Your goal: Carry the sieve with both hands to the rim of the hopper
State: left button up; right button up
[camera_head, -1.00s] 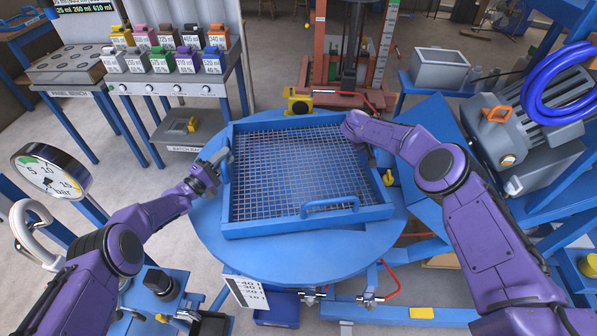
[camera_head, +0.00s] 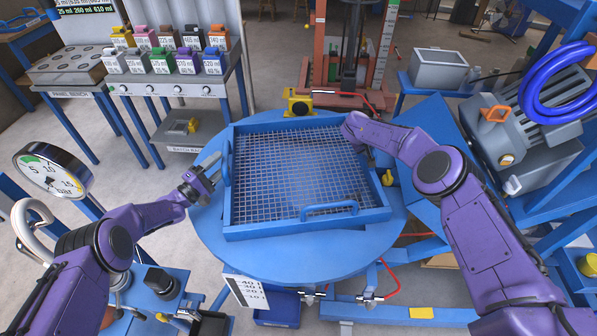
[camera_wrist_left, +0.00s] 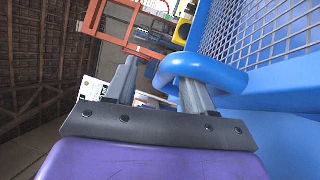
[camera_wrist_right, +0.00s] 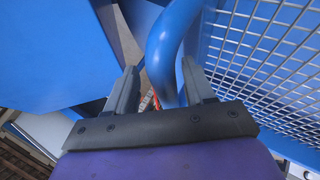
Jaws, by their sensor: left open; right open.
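The sieve (camera_head: 300,232) is a square blue frame with wire mesh. It lies flat on a round blue top (camera_head: 215,235). A blue loop handle (camera_head: 227,165) stands on its left side and another handle (camera_head: 330,208) on its front edge. My left gripper (camera_head: 212,178) is open beside the left handle; the left wrist view shows this handle (camera_wrist_left: 205,70) close to the right finger. My right gripper (camera_wrist_right: 155,85) is open at the right side, with a blue handle bar (camera_wrist_right: 168,45) between its fingers. My right arm hides that handle in the head view. I cannot tell which thing is the hopper.
A rack of coloured containers (camera_head: 165,62) stands at the back left. A pressure gauge (camera_head: 50,172) is at the left. A grey motor with a blue hose (camera_head: 570,85) is at the right. A red and grey column (camera_head: 350,50) stands behind the round top.

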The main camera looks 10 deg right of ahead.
jog(key=shift+r, duration=0.1)
pick_arm(q)
jog(key=v, duration=0.9)
pick_arm(e)
jog(key=v, duration=1.2)
pick_arm(q)
jog(key=shift+s+a, duration=0.1)
